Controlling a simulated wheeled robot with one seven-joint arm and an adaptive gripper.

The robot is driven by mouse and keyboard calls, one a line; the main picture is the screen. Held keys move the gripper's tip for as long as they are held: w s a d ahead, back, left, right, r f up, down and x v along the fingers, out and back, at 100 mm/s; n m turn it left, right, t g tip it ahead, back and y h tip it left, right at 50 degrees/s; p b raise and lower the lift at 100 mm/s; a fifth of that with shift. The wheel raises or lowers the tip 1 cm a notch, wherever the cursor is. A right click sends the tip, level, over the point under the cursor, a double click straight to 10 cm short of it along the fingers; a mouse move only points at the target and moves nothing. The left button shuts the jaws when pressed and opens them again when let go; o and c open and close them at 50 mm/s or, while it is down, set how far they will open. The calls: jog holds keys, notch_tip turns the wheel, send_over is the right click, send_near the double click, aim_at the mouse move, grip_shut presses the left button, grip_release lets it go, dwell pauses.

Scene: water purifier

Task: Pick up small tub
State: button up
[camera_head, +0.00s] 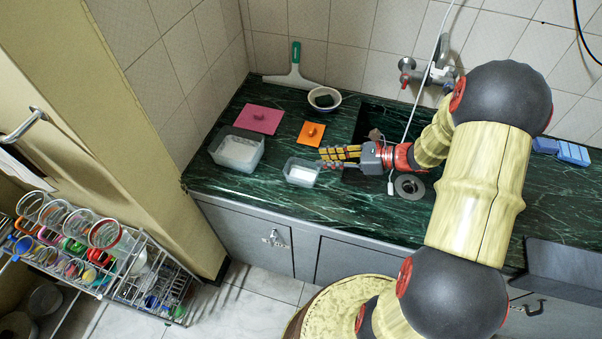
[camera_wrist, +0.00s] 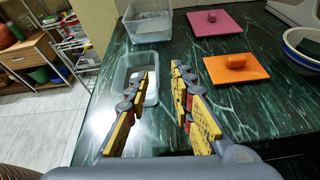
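The small tub (camera_head: 301,172) is a clear, pale open-topped container standing on the dark green counter, near its front edge. In the wrist view the small tub (camera_wrist: 122,72) lies just ahead, partly hidden by my left-hand finger. My gripper (camera_head: 325,159) is at the tub's right end in the head view. In the wrist view my gripper (camera_wrist: 160,74) is open and empty. One finger overlaps the tub's opening and the other shows to the right of its right wall. I cannot tell whether either finger touches it.
A larger tub (camera_head: 237,150) stands to the left. A pink lid (camera_head: 257,118) and an orange lid (camera_head: 311,131) lie behind. A bowl (camera_head: 324,98), a squeegee (camera_head: 295,70) and a tap (camera_head: 412,72) are at the back. A dish rack (camera_head: 150,285) stands at lower left.

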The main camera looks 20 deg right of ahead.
aim_at(302, 174)
jog(key=b+x, duration=0.1)
jog(key=x, duration=0.1)
jog(key=b+x, duration=0.1)
jog(key=x, duration=0.1)
jog(key=b+x, duration=0.1)
jog(key=x, duration=0.1)
jog(key=shift+s+a+f, duration=0.3)
jog(key=shift+f, duration=0.15)
jog(key=shift+w+a+f, duration=0.1)
jog(key=shift+w+a, duration=0.25)
jog(key=shift+a, duration=0.05)
grip_shut()
